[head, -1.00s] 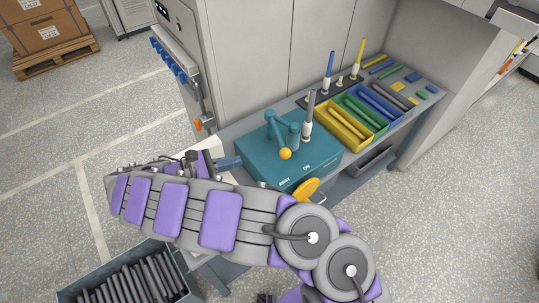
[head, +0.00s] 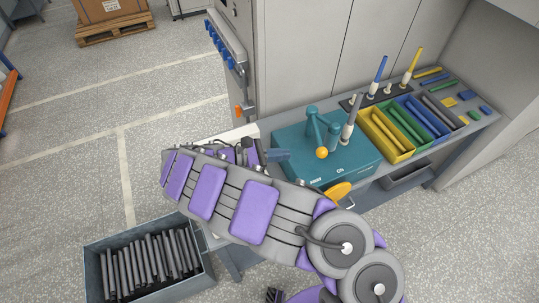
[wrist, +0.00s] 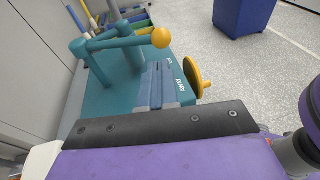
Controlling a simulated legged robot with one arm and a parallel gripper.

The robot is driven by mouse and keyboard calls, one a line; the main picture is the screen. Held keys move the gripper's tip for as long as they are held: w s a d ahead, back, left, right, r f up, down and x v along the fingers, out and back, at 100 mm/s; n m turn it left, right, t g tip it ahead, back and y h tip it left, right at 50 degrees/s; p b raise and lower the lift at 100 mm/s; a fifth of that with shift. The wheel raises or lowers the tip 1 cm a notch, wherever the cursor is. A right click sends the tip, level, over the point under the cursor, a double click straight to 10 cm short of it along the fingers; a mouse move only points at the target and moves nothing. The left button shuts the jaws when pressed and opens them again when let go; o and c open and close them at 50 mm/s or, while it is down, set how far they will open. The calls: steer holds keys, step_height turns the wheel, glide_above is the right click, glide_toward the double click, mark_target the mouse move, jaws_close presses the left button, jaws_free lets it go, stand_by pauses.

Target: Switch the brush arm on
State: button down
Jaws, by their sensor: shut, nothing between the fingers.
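A teal box (head: 300,150) stands on the bench, with "AWAY" and "ON" printed on its top near the front. The brush arm (head: 313,128) is a teal lever on it, ending in an orange-yellow ball knob (head: 321,153). The knob hangs above the labels; I cannot tell which setting it is at. In the wrist view the lever (wrist: 120,42) runs across to the ball (wrist: 161,37), beyond my fingers. My gripper (head: 279,155) is shut and empty at the left edge of the box. Its blue-grey fingers (wrist: 160,84) are apart from the knob.
A yellow disc with a knob (head: 338,193) sits at the box's front. Upright spindles (head: 349,120), one grey beside the lever, and colored trays (head: 388,153) stand right. A bin of dark rods (head: 205,268) is on the floor at left. A cabinet stands behind.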

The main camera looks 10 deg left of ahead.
mark_target(319, 141)
steer(key=b+x, duration=0.1)
steer(key=x, duration=0.7)
steer(key=shift+d, duration=0.2)
